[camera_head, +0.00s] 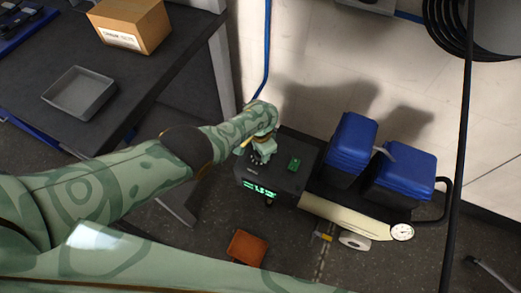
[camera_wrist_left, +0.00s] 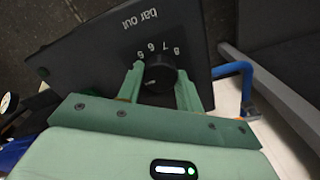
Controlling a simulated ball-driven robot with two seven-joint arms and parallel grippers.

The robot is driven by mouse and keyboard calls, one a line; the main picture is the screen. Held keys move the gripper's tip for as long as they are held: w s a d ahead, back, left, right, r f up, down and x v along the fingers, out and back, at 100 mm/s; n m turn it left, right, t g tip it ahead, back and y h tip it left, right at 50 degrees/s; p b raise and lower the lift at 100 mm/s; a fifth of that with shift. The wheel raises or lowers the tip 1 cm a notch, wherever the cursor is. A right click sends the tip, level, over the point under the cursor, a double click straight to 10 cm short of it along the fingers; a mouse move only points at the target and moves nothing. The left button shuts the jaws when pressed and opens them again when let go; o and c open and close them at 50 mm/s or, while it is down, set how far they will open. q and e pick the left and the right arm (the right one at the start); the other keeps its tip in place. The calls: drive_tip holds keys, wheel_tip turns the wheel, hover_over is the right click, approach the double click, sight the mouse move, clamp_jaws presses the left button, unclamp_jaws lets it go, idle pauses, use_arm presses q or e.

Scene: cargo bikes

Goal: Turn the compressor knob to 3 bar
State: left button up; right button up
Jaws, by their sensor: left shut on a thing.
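The compressor's dark control box (camera_head: 304,148) stands on the floor by the wall, with a lit green display (camera_head: 259,190) on its front; I cannot read the digits surely. My left gripper (camera_head: 262,155) reaches down onto its top panel and hides the knob in the head view. In the left wrist view the black round knob (camera_wrist_left: 160,76) sits between the two green fingers of my left gripper (camera_wrist_left: 159,88), which are shut on it. Numbers 5 to 8 and the words "bar out" show upside down on the panel (camera_wrist_left: 110,45); the lower numbers and the pointer are hidden.
A small green part (camera_head: 294,163) is on the box's top. Blue blocks (camera_head: 352,145), a pale tank (camera_head: 345,216) and a round gauge (camera_head: 402,232) are to the right. A workbench (camera_head: 150,60) with a grey tray (camera_head: 79,93) is at left. An orange-brown item (camera_head: 247,248) lies on the floor.

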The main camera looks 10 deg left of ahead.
use_arm(q)
drive_tip(key=o, duration=1)
wheel_tip(320, 180, up, 16)
drive_tip(key=p, duration=1.1)
drive_tip(key=shift+r+p, duration=0.1)
drive_tip(key=shift+p, duration=0.3)
use_arm(e)
drive_tip(key=w+r+t, duration=0.1)
drive_tip(key=w+r, duration=0.3)
drive_tip(key=r, duration=0.7)
drive_tip(key=shift+r, duration=0.1)
